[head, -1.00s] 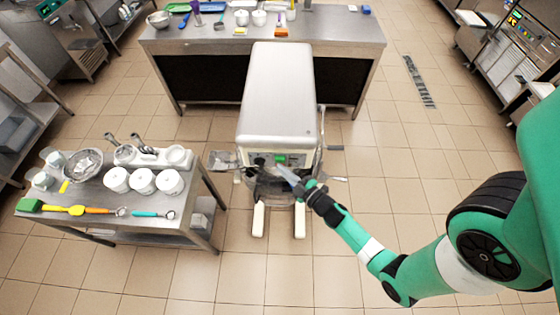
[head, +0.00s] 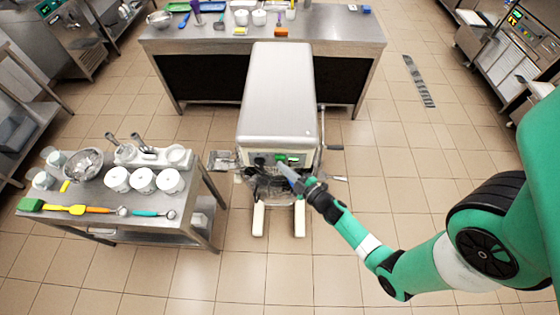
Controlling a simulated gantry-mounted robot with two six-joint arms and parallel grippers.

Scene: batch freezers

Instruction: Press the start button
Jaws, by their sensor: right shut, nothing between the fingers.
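The batch freezer (head: 278,95) stands in the middle of the floor, with a control panel on its front. A green button or lit element (head: 281,157) shows on the panel, and a dark knob sits left of it. Which control is the start button is too small to tell. My right gripper (head: 284,169) is shut and empty. Its tip is at the front panel, just below and right of the green element; whether it touches cannot be told. My left gripper is not in view.
A steel side table (head: 140,232) with white tubs, bowls and spatulas stands left of the freezer. A long steel counter (head: 345,38) stands behind it. A lever sticks out at the freezer's right side. The floor in front and right is open.

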